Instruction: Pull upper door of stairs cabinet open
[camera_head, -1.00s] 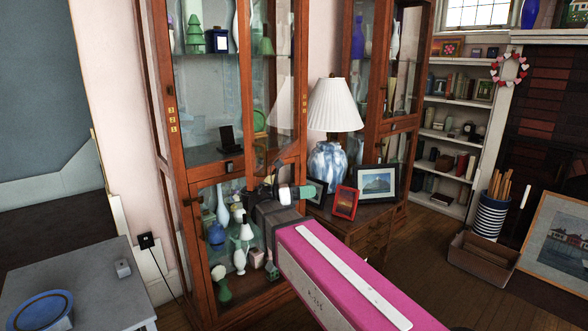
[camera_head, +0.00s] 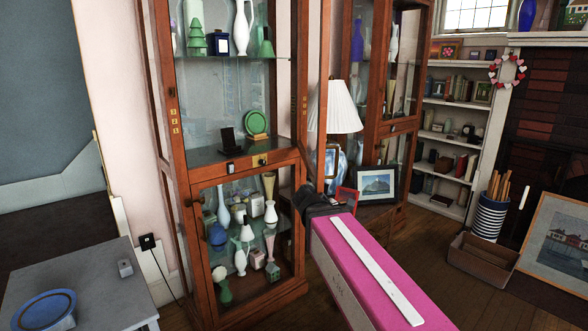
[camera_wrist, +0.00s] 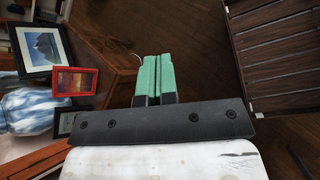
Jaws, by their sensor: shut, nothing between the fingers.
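The tall wooden glass cabinet (camera_head: 172,100) stands left of centre in the head view, near the pale wall. Its upper compartment is open at the front, and the vases and green plate inside show clearly. The upper door (camera_head: 323,80) is swung out to the right and seen nearly edge-on, in front of the lamp. The lower glass door (camera_head: 197,245) looks closed. My gripper (camera_wrist: 157,78) has its green fingers together and empty in the wrist view. In the head view its fingers are hidden behind my arm, low and right of the cabinet.
A lamp (camera_head: 345,110), a red frame (camera_wrist: 76,81) and a dark picture frame (camera_head: 376,184) stand on a small chest right of the cabinet. A second glass cabinet (camera_head: 385,128) stands behind. A grey table (camera_head: 95,265) is at left. Wooden floor lies at right.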

